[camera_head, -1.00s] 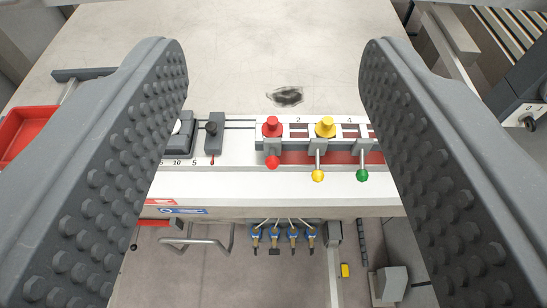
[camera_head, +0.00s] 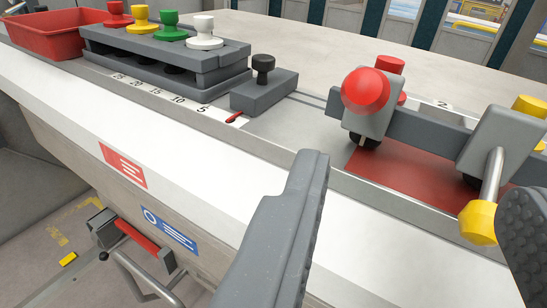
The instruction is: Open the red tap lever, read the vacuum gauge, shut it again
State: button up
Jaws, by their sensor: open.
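A red ball-ended lever (camera_head: 365,92) stands out from a grey block on the bench, its ball facing me. A red bar handle (camera_head: 137,236) with a grey end piece also shows below the bench edge at lower left. I cannot tell which is the tap lever. No vacuum gauge is visible. My gripper (camera_head: 412,190) is open and empty. Its left finger is in the lower middle and its right finger is at the right edge. The red ball appears above the gap between the fingers, apart from both.
A yellow-ended lever (camera_head: 478,222) shows between the fingers, near the right one. A grey rack (camera_head: 165,65) with coloured knobs, a black-knobbed slider (camera_head: 263,92) and a red bin (camera_head: 45,38) sit left along the bench edge. The grey bench top (camera_head: 310,45) behind is mostly bare.

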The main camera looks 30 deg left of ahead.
aim_at(363, 105)
jog(key=shift+y, duration=0.3)
jog(key=p+x, duration=0.1)
jog(key=x, duration=0.3)
jog(key=f+p+x, duration=0.1)
jog(key=x, duration=0.3)
jog(key=a+p+x, duration=0.1)
jog(key=x, duration=0.3)
jog(key=shift+s+f+p, duration=0.2)
jog(key=shift+f+p, duration=0.1)
jog(key=shift+x, duration=0.85)
jog(key=shift+r, duration=0.15)
grip_shut()
jog(key=shift+d, duration=0.1)
